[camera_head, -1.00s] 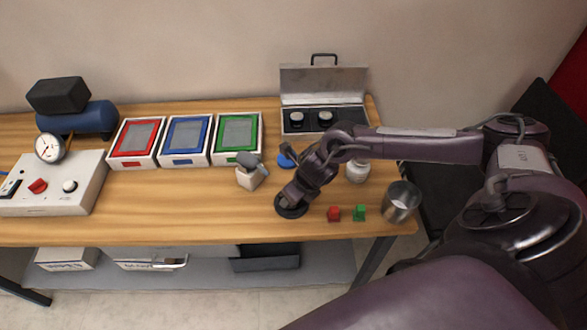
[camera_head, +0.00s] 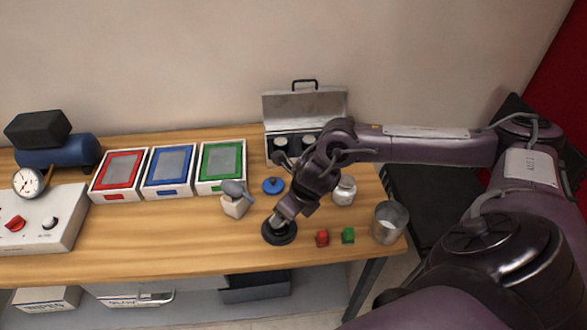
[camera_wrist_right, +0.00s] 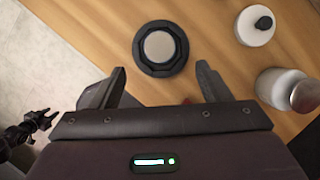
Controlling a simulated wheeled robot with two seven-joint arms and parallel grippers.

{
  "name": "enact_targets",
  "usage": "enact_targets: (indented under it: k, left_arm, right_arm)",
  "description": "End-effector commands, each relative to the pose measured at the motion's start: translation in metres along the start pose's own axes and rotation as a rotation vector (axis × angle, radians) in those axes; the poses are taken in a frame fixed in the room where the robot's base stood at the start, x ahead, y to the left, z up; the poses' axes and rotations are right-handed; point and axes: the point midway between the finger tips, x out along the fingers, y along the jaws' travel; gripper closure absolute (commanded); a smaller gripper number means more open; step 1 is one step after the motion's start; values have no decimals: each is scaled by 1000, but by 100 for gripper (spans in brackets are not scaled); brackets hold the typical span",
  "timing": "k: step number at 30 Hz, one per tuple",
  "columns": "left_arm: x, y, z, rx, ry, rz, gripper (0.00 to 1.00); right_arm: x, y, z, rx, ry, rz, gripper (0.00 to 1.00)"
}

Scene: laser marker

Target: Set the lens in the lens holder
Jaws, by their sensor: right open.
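The lens holder (camera_head: 279,232) is a dark round ring standing near the front of the table. In the right wrist view the holder (camera_wrist_right: 178,65) has an eight-sided rim. A pale grey disc, which looks like the lens (camera_wrist_right: 160,47), lies inside the rim, roughly centred. I cannot tell how deep it sits. My right gripper (camera_wrist_right: 160,84) is open, with its fingers apart and nothing between them; the holder shows just beyond the fingertips. In the head view my right gripper (camera_head: 284,212) is close above the holder and hides part of it.
An open silver case (camera_head: 305,107) stands behind my right arm. A blue piece (camera_head: 273,185), a white jar (camera_head: 344,190), a metal cup (camera_head: 390,222), a red block (camera_head: 322,238) and a green block (camera_head: 348,235) are nearby. Free tabletop lies left of the holder.

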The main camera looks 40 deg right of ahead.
Motion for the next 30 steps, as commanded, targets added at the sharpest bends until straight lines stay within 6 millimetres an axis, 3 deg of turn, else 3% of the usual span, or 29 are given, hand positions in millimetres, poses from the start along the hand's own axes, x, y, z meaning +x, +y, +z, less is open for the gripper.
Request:
enact_targets:
  k: [3,9,27,30]
  left_arm:
    - [3,0,0,0,0,0,64]
    - [5,0,0,0,0,0,64]
    - [4,0,0,2,1,0,64]
    - [5,0,0,2,1,0,64]
  right_arm:
    - [-22,0,0,-2,-2,-2,30]
    - [-41,0,0,0,0,-1,30]
    - [-44,1,0,1,1,1,30]
    - [-39,12,3,17,-15,17,30]
